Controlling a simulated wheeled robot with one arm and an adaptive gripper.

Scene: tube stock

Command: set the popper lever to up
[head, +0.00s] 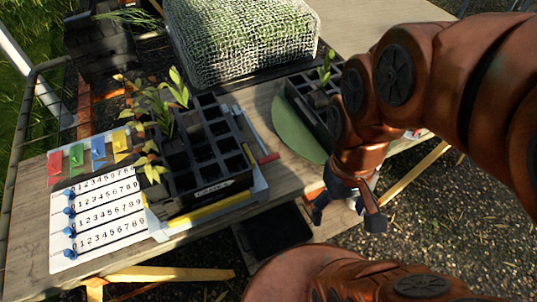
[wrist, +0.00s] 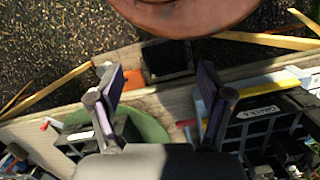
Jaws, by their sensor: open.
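A short red lever (head: 268,158) sticks out from the right side of the frame under the near black cell tray (head: 205,160). I take it for the popper lever; its exact setting is hard to tell. In the wrist view its red end (wrist: 185,123) shows just left of my right finger, which overlaps the frame behind it. My gripper (head: 345,207) is open and empty, apart from the lever and to its lower right, around the table's front edge. In the wrist view, my gripper's (wrist: 158,82) two fingers stand wide apart.
Another black tray (head: 310,105) stands on a green round mat (head: 300,128). A number board (head: 100,215) with blue knobs and coloured tags lies left. A mesh-covered box (head: 240,40) is behind. A dark bin (head: 275,240) sits at the front edge.

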